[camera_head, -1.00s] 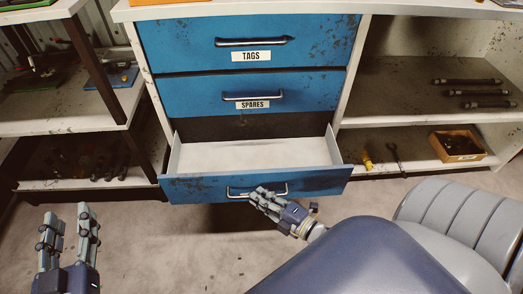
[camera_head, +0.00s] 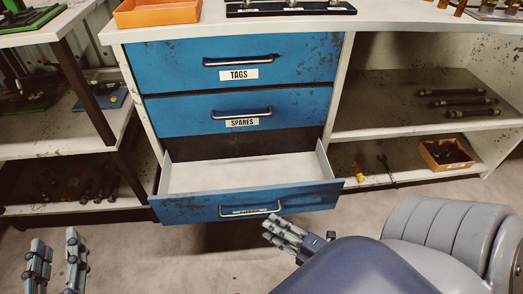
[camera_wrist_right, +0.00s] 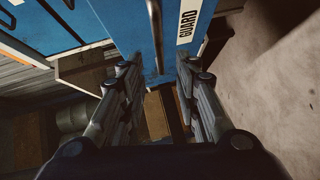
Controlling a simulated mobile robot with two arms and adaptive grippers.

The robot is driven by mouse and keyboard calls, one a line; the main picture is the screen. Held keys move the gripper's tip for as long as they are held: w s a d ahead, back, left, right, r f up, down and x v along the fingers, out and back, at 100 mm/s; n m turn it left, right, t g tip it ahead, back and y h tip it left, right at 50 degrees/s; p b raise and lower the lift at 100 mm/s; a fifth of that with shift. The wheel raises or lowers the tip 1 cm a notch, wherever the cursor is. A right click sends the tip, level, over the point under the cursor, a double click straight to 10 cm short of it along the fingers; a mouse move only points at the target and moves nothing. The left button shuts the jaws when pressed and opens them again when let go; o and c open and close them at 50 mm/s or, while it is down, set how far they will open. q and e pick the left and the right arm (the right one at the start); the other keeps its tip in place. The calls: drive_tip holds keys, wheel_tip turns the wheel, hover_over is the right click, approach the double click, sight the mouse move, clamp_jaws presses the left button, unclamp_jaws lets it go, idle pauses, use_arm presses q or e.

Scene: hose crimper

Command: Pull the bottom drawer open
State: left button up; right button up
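The bottom drawer (camera_head: 185,209) is a blue worn drawer with a pale inside, pulled well out of the cabinet and empty where I can see in. Its metal bar handle (camera_head: 250,211) crosses the front over a white label; the label partly reads GUARD in the right wrist view (camera_wrist_right: 187,22). My right gripper (camera_head: 272,231) is just right of and below the handle, apart from it. In the right wrist view its fingers are spread with nothing between them, and the handle (camera_wrist_right: 154,45) lies ahead. My left gripper (camera_head: 55,249) is open and empty at the lower left.
Two shut blue drawers above are labelled TAGS (camera_head: 238,74) and SPARES (camera_head: 242,122). Open shelves stand on both sides; an orange box (camera_head: 447,154) sits on the lower right shelf. The floor (camera_head: 150,255) in front of the drawer is clear.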

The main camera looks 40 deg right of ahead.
drive_tip(key=shift+v, duration=2.15)
